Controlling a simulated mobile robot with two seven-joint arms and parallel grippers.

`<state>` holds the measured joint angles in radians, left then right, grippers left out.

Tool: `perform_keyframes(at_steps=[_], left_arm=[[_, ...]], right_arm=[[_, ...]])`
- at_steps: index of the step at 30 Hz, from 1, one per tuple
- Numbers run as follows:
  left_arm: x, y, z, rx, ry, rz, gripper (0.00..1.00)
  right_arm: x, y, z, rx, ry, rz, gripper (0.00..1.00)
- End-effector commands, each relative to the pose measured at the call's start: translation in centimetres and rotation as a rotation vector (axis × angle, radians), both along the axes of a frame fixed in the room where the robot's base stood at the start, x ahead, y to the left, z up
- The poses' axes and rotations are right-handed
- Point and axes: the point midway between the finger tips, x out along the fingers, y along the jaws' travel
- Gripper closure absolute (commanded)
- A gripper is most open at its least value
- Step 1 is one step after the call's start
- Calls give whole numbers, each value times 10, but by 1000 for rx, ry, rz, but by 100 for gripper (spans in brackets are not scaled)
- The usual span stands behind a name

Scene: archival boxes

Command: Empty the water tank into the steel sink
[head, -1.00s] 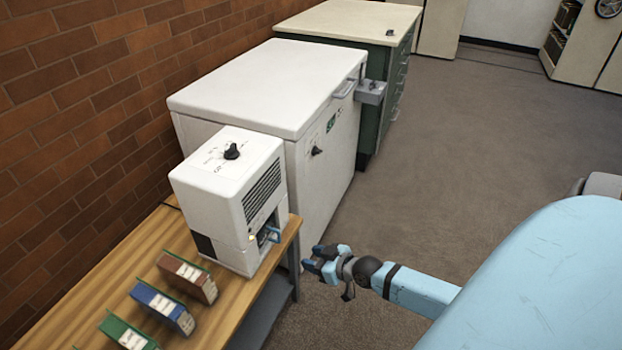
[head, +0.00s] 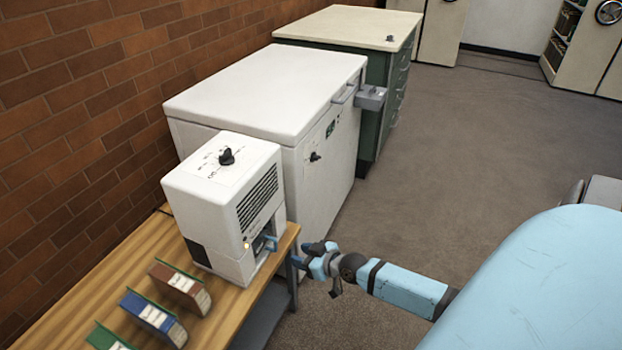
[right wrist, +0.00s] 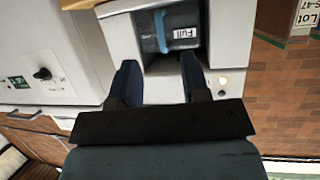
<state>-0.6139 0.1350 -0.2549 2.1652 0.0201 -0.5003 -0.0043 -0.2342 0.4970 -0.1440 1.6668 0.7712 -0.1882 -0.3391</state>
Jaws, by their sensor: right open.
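A white dehumidifier-like unit (head: 225,205) with a black knob on top stands on the wooden bench. The water tank (right wrist: 178,30), dark with a blue handle and a "FULL" label, sits in the unit's front recess; its blue handle also shows in the head view (head: 270,243). My right gripper (head: 300,254) is open just in front of the tank. In the right wrist view its two fingers (right wrist: 160,78) stand apart below the tank, with nothing between them. The steel sink is not in view. My left gripper is not in view.
Several books, including a brown one (head: 180,288) and a blue one (head: 152,318), stand on the wooden bench (head: 222,305). A white chest freezer (head: 270,90) and a green cabinet (head: 380,90) stand behind. The floor (head: 460,150) at right is clear.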

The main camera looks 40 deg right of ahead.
Motion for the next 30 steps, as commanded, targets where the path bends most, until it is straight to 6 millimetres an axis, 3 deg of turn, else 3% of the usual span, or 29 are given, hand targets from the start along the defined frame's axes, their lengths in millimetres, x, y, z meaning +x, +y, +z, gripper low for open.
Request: perform_keyframes(at_steps=[9,15,21,30], left_arm=[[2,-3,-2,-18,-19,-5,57],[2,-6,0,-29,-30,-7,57],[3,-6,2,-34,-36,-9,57],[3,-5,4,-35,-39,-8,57]], right_arm=[[59,14,-27,1,-2,-1,58],[84,21,-37,1,-1,-1,58],[95,23,-41,0,0,0,58],[95,23,-41,0,0,0,58]])
